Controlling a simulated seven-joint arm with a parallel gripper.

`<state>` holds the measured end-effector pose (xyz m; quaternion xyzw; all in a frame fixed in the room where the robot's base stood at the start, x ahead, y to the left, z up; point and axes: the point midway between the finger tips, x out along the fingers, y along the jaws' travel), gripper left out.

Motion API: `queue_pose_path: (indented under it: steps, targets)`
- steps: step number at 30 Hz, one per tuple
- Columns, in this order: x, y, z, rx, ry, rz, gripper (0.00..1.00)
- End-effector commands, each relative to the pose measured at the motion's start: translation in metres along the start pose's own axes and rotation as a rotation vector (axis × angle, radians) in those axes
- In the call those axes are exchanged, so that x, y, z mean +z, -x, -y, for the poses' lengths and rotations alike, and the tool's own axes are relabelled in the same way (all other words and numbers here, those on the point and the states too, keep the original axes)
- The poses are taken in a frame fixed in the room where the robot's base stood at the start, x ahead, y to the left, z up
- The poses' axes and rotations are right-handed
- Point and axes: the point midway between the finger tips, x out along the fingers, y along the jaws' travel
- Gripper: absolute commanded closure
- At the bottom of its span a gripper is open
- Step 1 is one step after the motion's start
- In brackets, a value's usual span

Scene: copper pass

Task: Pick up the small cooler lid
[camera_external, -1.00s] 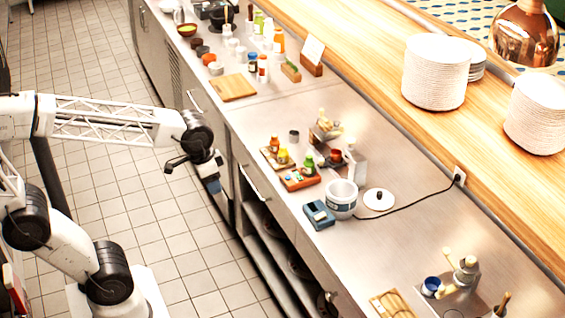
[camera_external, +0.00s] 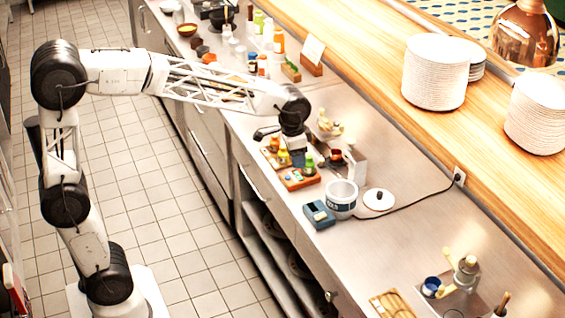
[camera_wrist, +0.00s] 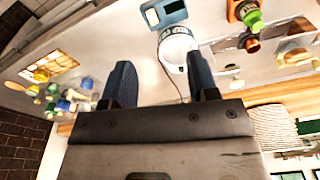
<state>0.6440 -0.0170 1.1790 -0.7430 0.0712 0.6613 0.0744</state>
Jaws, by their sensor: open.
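The small cooler lid (camera_external: 379,201) is a white disc with a black knob, lying flat on the steel counter. The white cooler pot (camera_external: 341,199) with a dark band stands just left of it, and also shows in the wrist view (camera_wrist: 176,48). My gripper (camera_external: 297,157) is above the counter, left of and farther back than the lid. In the wrist view its two fingers (camera_wrist: 160,84) are wide apart with nothing held between them. I cannot clearly make out the lid in the wrist view.
A blue box (camera_external: 319,214) stands beside the pot, and an orange tray (camera_external: 300,180) with small bottles lies close to my gripper. A black cable (camera_external: 412,205) runs past the lid to a wall socket.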

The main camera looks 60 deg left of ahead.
Motion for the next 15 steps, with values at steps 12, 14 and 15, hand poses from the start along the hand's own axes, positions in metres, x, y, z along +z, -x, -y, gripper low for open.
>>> queue_pose_path:
  steps: [12, 14, 15]
  targets:
    - [-0.104, -0.046, 0.015, 0.007, -0.060, 0.038, 0.46]
    - [-0.118, -0.054, 0.017, 0.008, -0.068, 0.044, 0.46]
    - [-0.127, -0.059, 0.018, 0.009, -0.074, 0.047, 0.46]
